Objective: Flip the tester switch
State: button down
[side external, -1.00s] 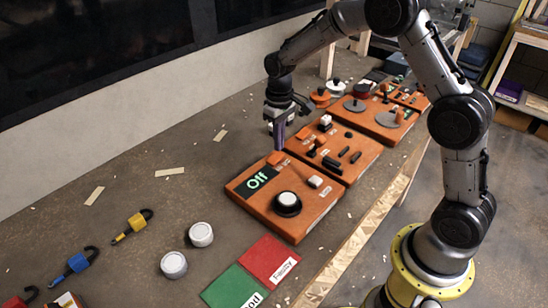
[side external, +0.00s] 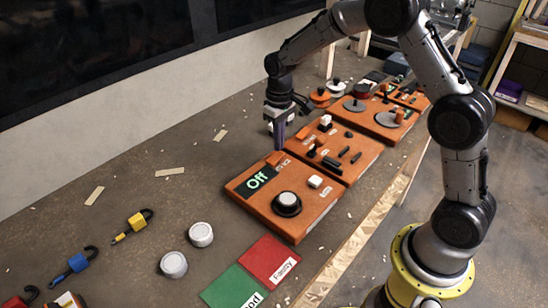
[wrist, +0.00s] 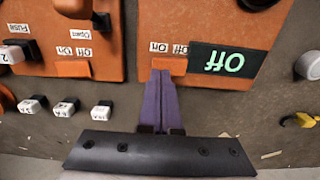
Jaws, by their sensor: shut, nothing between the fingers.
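The tester is an orange box (side external: 310,211) with a dark display (side external: 262,180) that reads "Off" in green. Its orange switch (side external: 275,158) sits at the far corner beside the display. In the wrist view the switch (wrist: 172,66) lies below small "On" and "Off" labels. My gripper (side external: 279,149) points down just behind the switch, its purple fingers shut and empty. In the wrist view the fingertips (wrist: 161,73) overlap the switch's lower left part; I cannot tell whether they touch it.
The tester top also carries a round black-and-white knob (side external: 287,202) and a white button (side external: 315,181). Another orange panel (side external: 350,160) with switches and sliders stands close on the right. Red (side external: 269,259) and green (side external: 236,287) mats lie in front. White round parts (side external: 201,235) stand left on open table.

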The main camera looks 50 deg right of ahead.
jog(key=shift+f, duration=1)
dwell(0.8)
jog(key=shift+r, duration=3.5)
jog(key=shift+r, duration=0.1)
notch_tip(320, 180, up, 4)
jog(key=t, duration=0.1)
notch_tip(320, 180, up, 7)
jog(key=t, duration=0.1)
send_over(279, 154)
jog(key=s+a, duration=0.1)
jog(key=s, duration=0.2)
jog(key=s+a+r+t, duration=0.1)
jog(key=s+r+t, duration=0.1)
jog(key=s+r, duration=0.55)
jog(key=s+f, duration=0.3)
jog(key=s, duration=0.6)
jog(key=s+a+f+t, duration=0.1)
jog(key=s+f, duration=0.3)
jog(key=s, duration=0.5)
jog(key=shift+s+t, duration=0.25)
jog(key=shift+t, duration=0.05)
